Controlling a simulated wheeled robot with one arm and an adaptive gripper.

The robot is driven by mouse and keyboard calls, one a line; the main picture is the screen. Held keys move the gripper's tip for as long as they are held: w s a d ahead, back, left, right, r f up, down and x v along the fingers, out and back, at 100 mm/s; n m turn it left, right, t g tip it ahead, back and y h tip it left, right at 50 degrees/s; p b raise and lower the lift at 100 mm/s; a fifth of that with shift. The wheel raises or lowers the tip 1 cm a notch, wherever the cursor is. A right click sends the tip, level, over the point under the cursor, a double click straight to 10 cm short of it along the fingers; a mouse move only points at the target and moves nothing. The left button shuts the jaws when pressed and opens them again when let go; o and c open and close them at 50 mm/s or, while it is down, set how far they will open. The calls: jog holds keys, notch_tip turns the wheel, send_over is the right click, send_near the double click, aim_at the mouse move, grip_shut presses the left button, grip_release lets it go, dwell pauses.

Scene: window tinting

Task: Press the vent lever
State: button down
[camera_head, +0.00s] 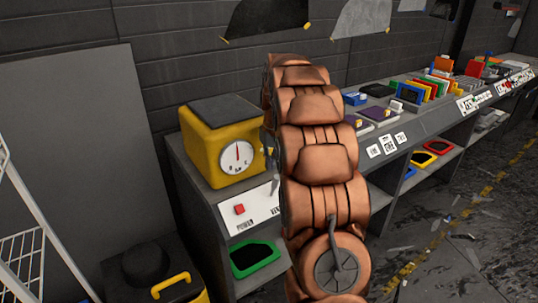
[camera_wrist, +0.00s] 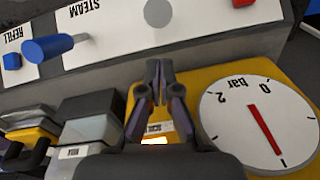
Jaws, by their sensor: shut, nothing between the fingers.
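The yellow machine (camera_head: 203,150) stands on the near end of the bench in the head view, with a round white dial on its front. In the wrist view its dial (camera_wrist: 262,120) reads "bar" upside down and has a red needle. My gripper (camera_wrist: 158,68) is shut and empty, over the machine's yellow face just left of the dial. A small label (camera_wrist: 160,128) shows between its fingers, too small to read. I cannot make out a part clearly marked as the vent lever. Dark and grey blocks (camera_wrist: 92,105) lie left of the gripper. My arm hides much in the head view.
A white panel edge carries a red button (camera_head: 239,209) marked "POWER". The wrist view shows a blue knob (camera_wrist: 48,47) and panels marked "STEAM" and "REFILL". Coloured trays, including a green one (camera_head: 254,259), sit on the lower shelf. The floor at right is mostly open, with scraps.

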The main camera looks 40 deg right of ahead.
aim_at(275, 186)
jog(key=shift+s+a+f, duration=0.2)
jog(key=shift+s+f, duration=0.05)
jog(key=shift+s, duration=0.4)
jog(key=shift+s+a+f, duration=0.2)
jog(key=shift+s+f, duration=0.05)
jog(key=shift+s, duration=0.35)
